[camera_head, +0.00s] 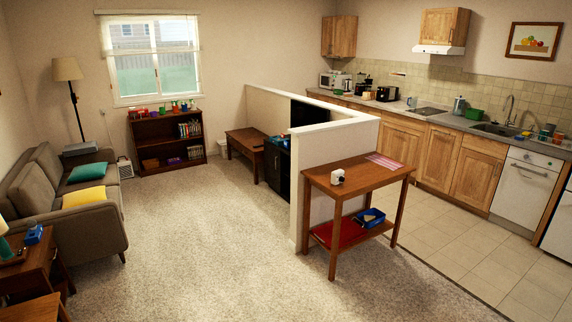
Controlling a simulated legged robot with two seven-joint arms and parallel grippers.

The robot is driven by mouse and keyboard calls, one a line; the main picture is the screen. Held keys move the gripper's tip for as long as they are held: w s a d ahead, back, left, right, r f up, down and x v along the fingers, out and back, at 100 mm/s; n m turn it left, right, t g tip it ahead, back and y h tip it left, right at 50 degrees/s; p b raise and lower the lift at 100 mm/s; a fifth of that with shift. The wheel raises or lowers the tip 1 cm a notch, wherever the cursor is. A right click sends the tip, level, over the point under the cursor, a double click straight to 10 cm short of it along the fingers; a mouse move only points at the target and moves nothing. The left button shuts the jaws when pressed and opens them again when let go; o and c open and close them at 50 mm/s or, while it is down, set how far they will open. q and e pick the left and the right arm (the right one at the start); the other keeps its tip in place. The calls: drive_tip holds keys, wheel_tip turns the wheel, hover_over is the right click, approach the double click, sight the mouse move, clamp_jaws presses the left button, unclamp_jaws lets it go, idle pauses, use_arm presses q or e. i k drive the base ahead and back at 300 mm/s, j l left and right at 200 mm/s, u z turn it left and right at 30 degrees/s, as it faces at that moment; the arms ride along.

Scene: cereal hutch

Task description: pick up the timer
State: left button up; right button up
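A small white object with a dark face (338,177), which looks like the timer, stands on the top of a wooden two-tier table (358,182), towards its left end. It is too small to make out its details. A pink patterned sheet (385,162) lies at the right rear of the same tabletop, apart from the white object. Neither of my grippers is in view.
The table stands against a white half wall (322,140). Carpet (220,250) in front is clear. A sofa (50,195) and side table (35,262) stand left; kitchen counter (440,118) right.

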sight(335, 175)
drive_tip(key=i, duration=3.05)
drive_tip(key=i+j+z, duration=0.1)
drive_tip(key=i+z, duration=0.15)
drive_tip(key=i, duration=0.3)
drive_tip(key=i+j+z, duration=0.25)
drive_tip(key=i, duration=0.3)
drive_tip(key=i+j+z, duration=0.25)
drive_tip(key=i, duration=0.3)
drive_tip(key=i+j+z, duration=0.2)
drive_tip(key=i+j, duration=0.15)
drive_tip(key=i, duration=0.15)
